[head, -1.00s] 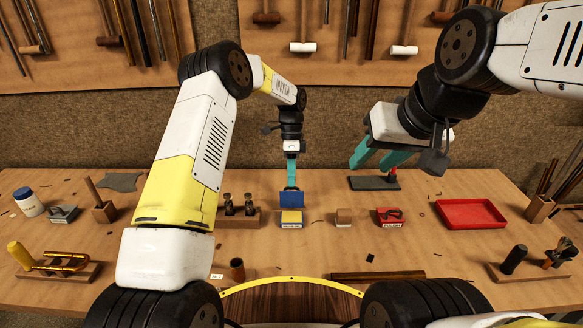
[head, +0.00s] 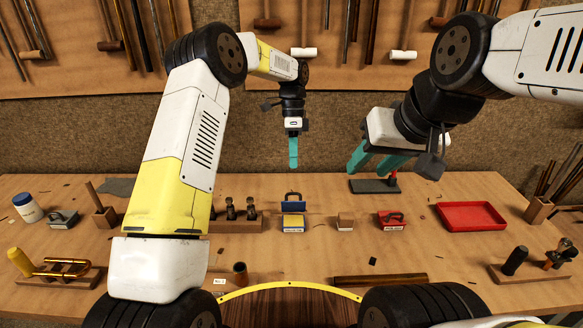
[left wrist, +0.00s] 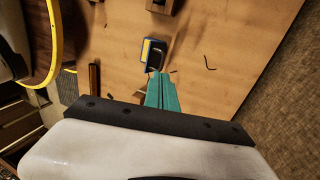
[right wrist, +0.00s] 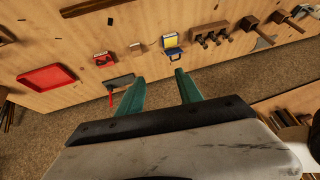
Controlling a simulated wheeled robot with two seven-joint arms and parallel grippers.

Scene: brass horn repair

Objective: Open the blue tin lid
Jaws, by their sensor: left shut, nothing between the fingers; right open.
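The blue tin (head: 293,226) stands on the bench in the middle, with a pale label on its front. Its blue lid (head: 293,207) is raised at the back, with a dark handle, and yellow shows inside the tin. It also shows in the left wrist view (left wrist: 146,50) and the right wrist view (right wrist: 172,42), the lid open there too. My left gripper (head: 293,167) is shut and empty, above the lid and apart from it. My right gripper (head: 369,172) is open and empty, above the back of the bench to the right.
A red tin (head: 391,221) and a small wooden block (head: 345,221) stand right of the blue tin. A wooden rack (head: 240,222) stands to its left. A red tray (head: 472,216) lies further right, and a dark plate (head: 372,186) lies behind. Bare bench lies in front of the tins.

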